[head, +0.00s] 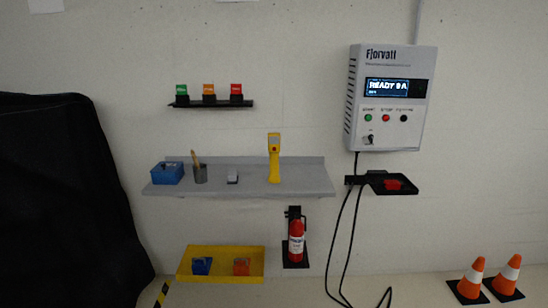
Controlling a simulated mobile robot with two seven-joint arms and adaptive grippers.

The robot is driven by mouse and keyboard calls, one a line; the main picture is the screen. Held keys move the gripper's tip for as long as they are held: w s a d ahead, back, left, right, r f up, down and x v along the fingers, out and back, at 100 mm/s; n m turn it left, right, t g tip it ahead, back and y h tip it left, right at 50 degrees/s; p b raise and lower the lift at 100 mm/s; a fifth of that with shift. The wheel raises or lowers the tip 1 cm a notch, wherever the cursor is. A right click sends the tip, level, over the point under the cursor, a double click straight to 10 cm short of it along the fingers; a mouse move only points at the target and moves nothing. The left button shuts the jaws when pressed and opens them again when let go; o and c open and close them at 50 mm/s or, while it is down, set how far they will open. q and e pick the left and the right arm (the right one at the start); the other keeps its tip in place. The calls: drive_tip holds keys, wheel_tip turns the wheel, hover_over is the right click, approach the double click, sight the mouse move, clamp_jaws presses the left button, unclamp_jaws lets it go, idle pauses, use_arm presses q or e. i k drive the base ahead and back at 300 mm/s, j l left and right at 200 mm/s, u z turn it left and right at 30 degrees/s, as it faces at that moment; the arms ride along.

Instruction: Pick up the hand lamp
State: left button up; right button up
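A yellow upright hand-held device (274,158), which looks like the hand lamp, stands on the grey wall shelf (300,184). Neither of my grippers shows in the head view.
A fire extinguisher (296,241) hangs below. A control box (390,98) is at right; a black cover (60,200) fills the left.

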sight(274, 139)
drive_tip(key=i, duration=1.25)
